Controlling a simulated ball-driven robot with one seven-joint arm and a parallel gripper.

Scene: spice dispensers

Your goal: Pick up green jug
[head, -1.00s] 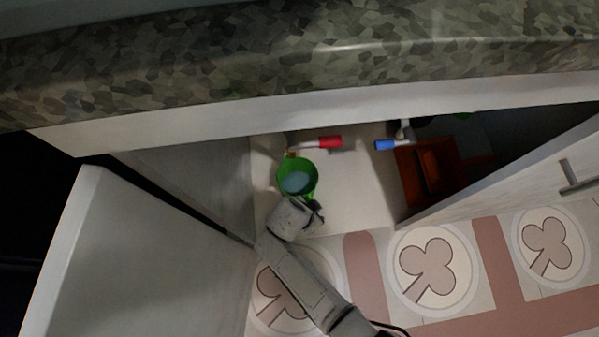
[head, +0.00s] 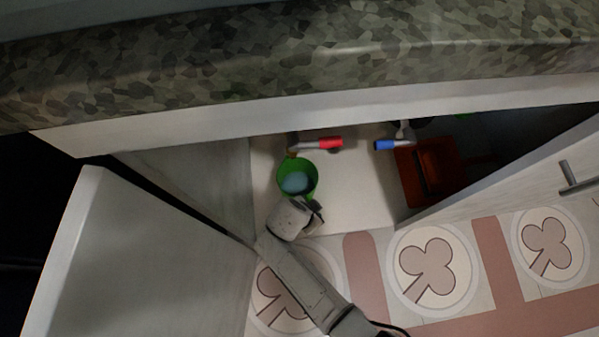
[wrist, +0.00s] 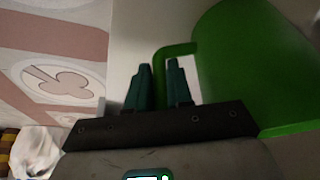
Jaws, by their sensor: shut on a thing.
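The green jug (head: 297,177) stands inside the open cabinet, near its left wall, in the head view. Its open top shows a pale blue-grey inside. In the wrist view the jug (wrist: 255,65) fills the upper right, with its green handle (wrist: 178,50) on its left side. My gripper (wrist: 158,70) is shut on the handle, with its dark teal fingers on either side of it. In the head view my gripper (head: 309,205) is at the near side of the jug; its fingertips are hard to make out there.
A red-handled valve (head: 330,143) and a blue-handled valve (head: 385,145) are behind the jug. An orange-red container (head: 428,172) stands to the right. Open cabinet doors flank the space, left (head: 130,255) and right (head: 520,175). The stone counter (head: 300,55) overhangs above.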

